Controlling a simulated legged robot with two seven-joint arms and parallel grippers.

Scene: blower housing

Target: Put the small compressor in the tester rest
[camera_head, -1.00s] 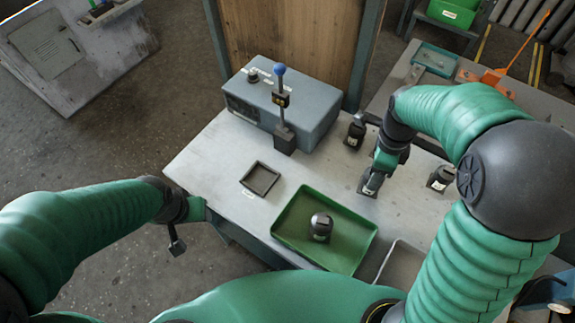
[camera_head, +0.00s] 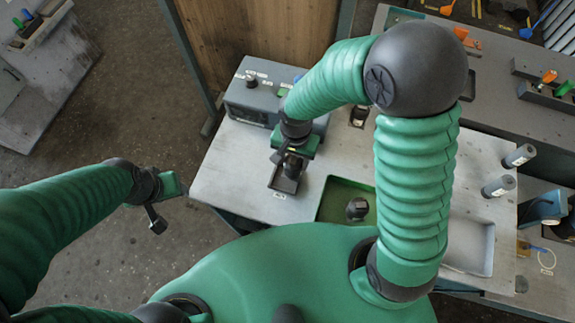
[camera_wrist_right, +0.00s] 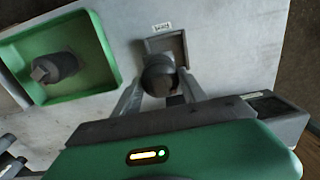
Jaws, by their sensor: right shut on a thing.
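My right gripper (camera_wrist_right: 160,92) is shut on a dark, rounded compressor (camera_wrist_right: 158,76), seen between its two fingers in the right wrist view. The compressor overlaps the near edge of a small square dark tray, the tester rest (camera_wrist_right: 180,44), which has a white label beside it. I cannot tell whether they touch. In the head view my right gripper (camera_head: 290,166) is over the rest (camera_head: 284,184) and the compressor is mostly hidden. My left gripper (camera_head: 156,219) hangs off the table's left side; its finger opening is unclear.
A green tray (camera_head: 328,202) holds another dark rounded unit (camera_head: 357,208); both show in the right wrist view. The grey tester box (camera_head: 238,100) stands behind the rest, partly hidden by my right arm. A black part (camera_head: 359,116) stands at the back. The table's left front is clear.

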